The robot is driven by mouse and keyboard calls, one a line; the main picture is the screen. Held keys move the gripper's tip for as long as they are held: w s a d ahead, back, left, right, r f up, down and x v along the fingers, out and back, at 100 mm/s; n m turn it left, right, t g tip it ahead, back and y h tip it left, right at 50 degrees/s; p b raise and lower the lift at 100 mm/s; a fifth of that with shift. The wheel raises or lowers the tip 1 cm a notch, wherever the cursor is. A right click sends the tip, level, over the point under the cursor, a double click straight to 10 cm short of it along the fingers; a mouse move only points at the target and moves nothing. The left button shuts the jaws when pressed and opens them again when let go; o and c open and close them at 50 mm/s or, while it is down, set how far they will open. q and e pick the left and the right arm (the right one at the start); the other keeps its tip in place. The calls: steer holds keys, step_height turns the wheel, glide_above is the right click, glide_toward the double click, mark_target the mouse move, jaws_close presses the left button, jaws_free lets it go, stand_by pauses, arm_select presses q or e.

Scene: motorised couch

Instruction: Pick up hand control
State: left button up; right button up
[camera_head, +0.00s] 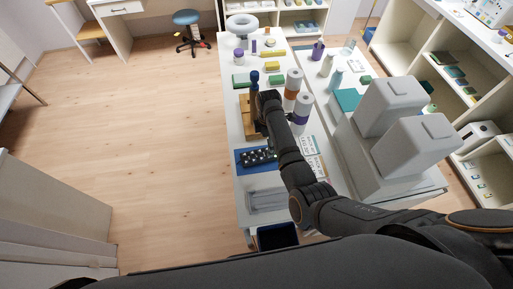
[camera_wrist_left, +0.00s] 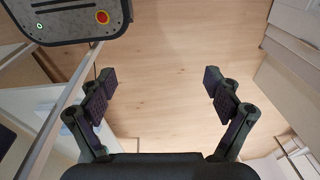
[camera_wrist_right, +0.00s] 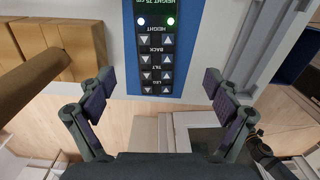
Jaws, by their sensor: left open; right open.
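The hand control (camera_head: 258,156) is a dark box with pale buttons. It lies on a blue mat (camera_head: 240,163) on the white table. The right wrist view shows its face (camera_wrist_right: 156,45) with a lit display, two indicator lights and arrow rows for height, back, tilt and leg. My right gripper (camera_wrist_right: 158,82) is open and empty, with the hand control in view between its fingers and apart from them. In the head view my right arm reaches over the table and its fingertips are hard to see. My left gripper (camera_wrist_left: 160,80) is open and empty over the wooden floor.
Bottles with orange (camera_head: 292,90) and purple labels (camera_head: 301,112) stand near my right arm. The floor at left is clear.

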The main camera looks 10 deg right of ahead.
steer(key=a, duration=0.1)
steer(key=b, duration=0.4)
glide_above(263, 154)
steer(key=f, duration=0.4)
steer(key=shift+s+d+f, duration=0.1)
steer(key=shift+s+f, duration=0.1)
steer(key=shift+s, duration=0.1)
steer(key=shift+w+f+b, duration=0.15)
steer(key=shift+f+b, duration=0.15)
steer(key=shift+b, duration=0.2)
steer(key=shift+w, duration=0.1)
steer(key=shift+f+b, duration=0.2)
steer(key=shift+b, duration=0.15)
step_height(263, 154, down, 5)
steer(key=b, duration=0.7)
steer(key=shift+w+r, duration=0.1)
steer(key=shift+r, duration=0.25)
steer(key=shift+c, duration=0.3)
arm_select(q)
step_height(263, 154, down, 12)
steer(key=s, duration=0.1)
arm_select(e)
steer(key=c, duration=1.3)
